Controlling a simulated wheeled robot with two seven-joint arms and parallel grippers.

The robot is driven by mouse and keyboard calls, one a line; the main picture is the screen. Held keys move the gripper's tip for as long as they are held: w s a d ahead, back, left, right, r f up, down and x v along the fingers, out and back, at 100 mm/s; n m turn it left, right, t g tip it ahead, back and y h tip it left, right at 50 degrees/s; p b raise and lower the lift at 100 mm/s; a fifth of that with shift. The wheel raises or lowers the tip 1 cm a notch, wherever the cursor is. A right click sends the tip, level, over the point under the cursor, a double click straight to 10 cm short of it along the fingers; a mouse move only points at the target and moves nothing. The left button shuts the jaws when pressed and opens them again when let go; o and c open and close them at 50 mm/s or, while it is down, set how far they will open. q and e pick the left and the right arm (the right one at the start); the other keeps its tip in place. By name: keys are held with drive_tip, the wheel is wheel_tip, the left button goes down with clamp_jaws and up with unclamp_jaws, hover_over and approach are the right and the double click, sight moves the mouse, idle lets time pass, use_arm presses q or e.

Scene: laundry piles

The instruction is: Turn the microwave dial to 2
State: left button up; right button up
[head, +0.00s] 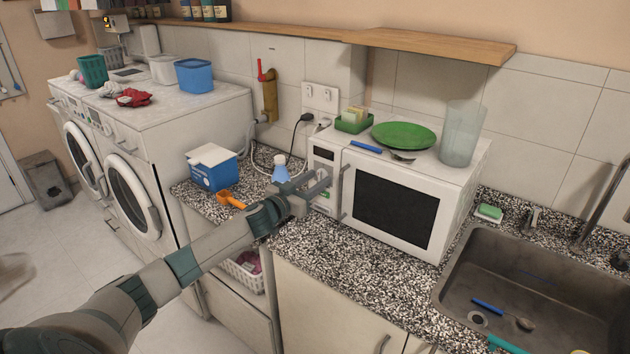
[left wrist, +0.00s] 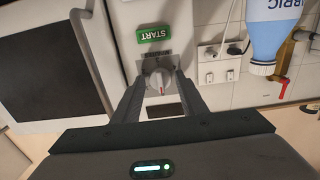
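The white microwave (head: 452,186) stands on the speckled counter, its control panel on the left side of its dark door. In the left wrist view the round grey dial (left wrist: 160,78) sits on the panel with a small reddish mark on it. The green START label (left wrist: 154,34) appears upside down above it in that view. My left gripper (head: 319,184) is at the panel; in the left wrist view its two fingers (left wrist: 160,85) are open, one on each side of the dial. I cannot tell whether they touch it. The dial's numbers are not readable. My right gripper is not in view.
A green plate (head: 403,135) and a clear cup (head: 461,134) are on the microwave. The sink (head: 540,275) is at right.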

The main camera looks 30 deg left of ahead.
use_arm(q)
drive_tip(key=c, duration=0.7)
drive_tip(key=shift+o, duration=0.2)
drive_tip(key=shift+m, duration=0.6)
drive_tip(key=m+b, duration=0.1)
drive_tip(key=m, duration=2.1)
drive_tip(key=shift+r+m, duration=0.15)
drive_tip(key=shift+m, duration=0.25)
drive_tip(key=o, duration=1)
